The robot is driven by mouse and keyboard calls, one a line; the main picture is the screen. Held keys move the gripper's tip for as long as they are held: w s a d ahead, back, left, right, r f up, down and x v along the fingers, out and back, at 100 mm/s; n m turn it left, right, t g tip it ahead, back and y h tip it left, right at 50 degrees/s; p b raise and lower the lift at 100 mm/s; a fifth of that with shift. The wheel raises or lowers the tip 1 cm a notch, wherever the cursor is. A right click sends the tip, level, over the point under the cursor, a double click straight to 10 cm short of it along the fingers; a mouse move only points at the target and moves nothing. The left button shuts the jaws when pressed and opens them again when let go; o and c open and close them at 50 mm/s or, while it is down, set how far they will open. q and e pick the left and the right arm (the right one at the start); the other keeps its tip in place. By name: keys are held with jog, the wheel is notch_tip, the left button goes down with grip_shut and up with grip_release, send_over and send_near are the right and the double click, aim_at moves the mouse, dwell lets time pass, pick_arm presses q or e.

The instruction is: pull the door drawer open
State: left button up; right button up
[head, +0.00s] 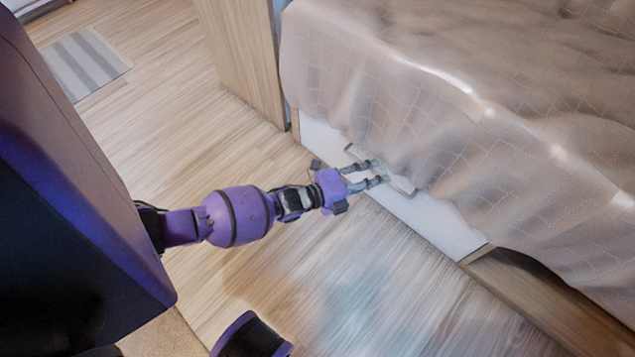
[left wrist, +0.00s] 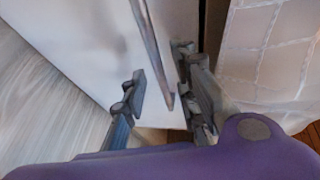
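The white drawer front (head: 436,222) is low in the side of the bed, partly covered by the hanging bedspread. It also shows in the left wrist view (left wrist: 85,40). Its long thin metal handle (head: 404,186) runs along the front, partly behind my fingers and the bedspread. My left gripper (head: 378,172) is at the handle with its fingers apart. In the left wrist view the handle bar (left wrist: 153,50) runs between the two fingers, with visible gaps; contact cannot be told. My right gripper is not in view.
The patterned bedspread (head: 390,90) hangs beside and above my left fingers. A wooden panel (head: 240,60) stands left of the drawer. The wood floor (head: 350,290) before the drawer is clear. A striped rug (head: 85,62) lies far left.

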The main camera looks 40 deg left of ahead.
pick_arm(q)
jog(key=shift+w+d, duration=0.15)
jog(key=shift+w, duration=0.3)
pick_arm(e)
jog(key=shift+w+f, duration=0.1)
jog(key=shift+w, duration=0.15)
pick_arm(q)
jog(key=shift+c, duration=0.5)
grip_shut()
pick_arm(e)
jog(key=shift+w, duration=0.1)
pick_arm(q)
jog(key=shift+s+f, duration=0.1)
jog(key=shift+s, duration=0.05)
jog(key=s+a+p, duration=0.1)
jog(key=s+p, duration=0.7)
jog(key=s, duration=3)
jog(key=shift+s+a, duration=0.15)
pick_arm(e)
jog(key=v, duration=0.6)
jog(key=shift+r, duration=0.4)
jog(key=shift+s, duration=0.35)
